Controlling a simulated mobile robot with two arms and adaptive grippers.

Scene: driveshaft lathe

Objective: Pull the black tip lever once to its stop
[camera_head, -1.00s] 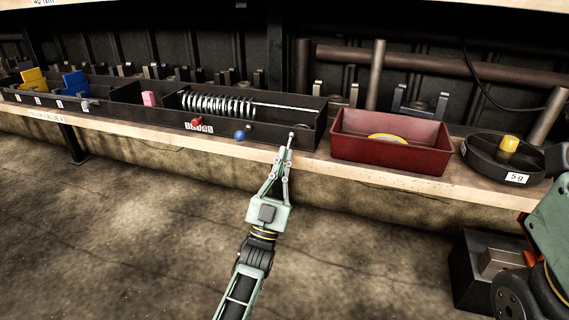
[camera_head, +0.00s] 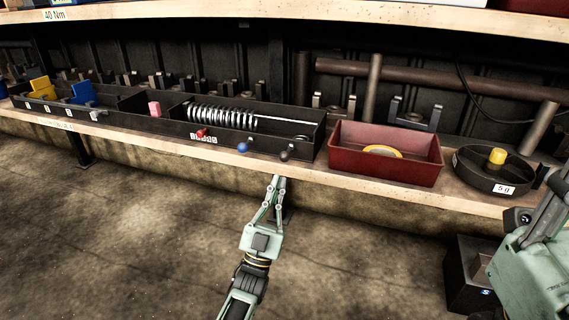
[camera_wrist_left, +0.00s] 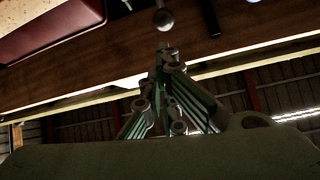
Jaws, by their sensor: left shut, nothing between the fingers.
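The black tip lever shows as a dark ball knob (camera_head: 285,156) low on the front of the long black box (camera_head: 255,150), at its right end. A grey ball knob (camera_wrist_left: 163,20) at the top of the left wrist view seems to be the same one. My left gripper (camera_head: 278,180) is shut and empty. Its fingertips are just below the knob, near the shelf's front edge, apart from it in the head view. In the left wrist view, the closed fingers (camera_wrist_left: 168,55) point up toward the knob. My right gripper's fingers are not visible; only part of that arm shows at right.
A blue knob (camera_head: 242,147) and a red knob (camera_head: 202,133) stick out left of the dark one. A coil spring (camera_head: 222,117) lies in the box. A red tray (camera_head: 385,170) and a round black dish (camera_head: 470,178) stand right. The floor in front is clear.

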